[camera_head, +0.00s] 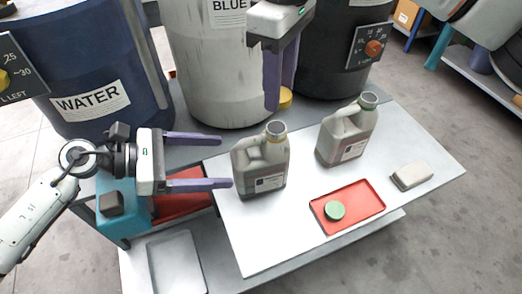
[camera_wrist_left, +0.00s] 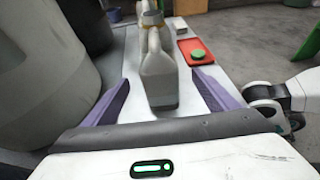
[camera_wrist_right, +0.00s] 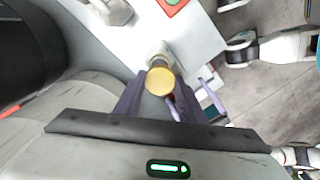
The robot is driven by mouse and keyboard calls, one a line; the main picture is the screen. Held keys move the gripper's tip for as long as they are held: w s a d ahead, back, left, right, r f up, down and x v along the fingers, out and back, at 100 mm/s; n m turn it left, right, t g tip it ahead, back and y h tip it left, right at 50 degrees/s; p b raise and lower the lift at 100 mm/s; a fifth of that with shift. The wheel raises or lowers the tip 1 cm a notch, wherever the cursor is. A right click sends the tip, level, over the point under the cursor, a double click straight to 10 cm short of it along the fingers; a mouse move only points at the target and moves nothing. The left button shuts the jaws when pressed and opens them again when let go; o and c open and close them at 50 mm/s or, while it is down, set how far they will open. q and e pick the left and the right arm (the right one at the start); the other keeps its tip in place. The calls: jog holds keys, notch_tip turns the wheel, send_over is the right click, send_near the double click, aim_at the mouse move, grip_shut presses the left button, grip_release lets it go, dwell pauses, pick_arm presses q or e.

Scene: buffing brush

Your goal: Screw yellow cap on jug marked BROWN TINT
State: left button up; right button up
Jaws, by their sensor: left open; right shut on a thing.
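In the head view, a grey jug (camera_head: 262,178) with a yellow neck ring stands upright on the white table, its mouth uncovered; its label is too small to read. My left gripper (camera_head: 226,161) is open just left of this jug. In the left wrist view the jug (camera_wrist_left: 160,78) stands ahead, between the lines of the fingers. My right gripper (camera_head: 279,100) points down, behind and above the jug, shut on the yellow cap (camera_head: 286,98). The cap also shows in the right wrist view (camera_wrist_right: 160,83), apart from the jug.
A second jug (camera_head: 345,137) with a green neck ring stands to the right. A red tray (camera_head: 363,204) holds a green cap (camera_head: 335,210). A grey block (camera_head: 411,175) lies at the right. Large drums, including the WATER drum (camera_head: 75,70), stand behind. The front table area is clear.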

aim_at(262, 160)
jog(key=shift+w+a, duration=0.1)
jog(key=shift+w, duration=0.15)
pick_arm(q)
jog(key=shift+w+a, duration=0.1)
pick_arm(e)
jog(key=shift+s+r, duration=0.1)
jog(key=shift+s, duration=0.05)
pick_arm(q)
jog(key=x, duration=1.2)
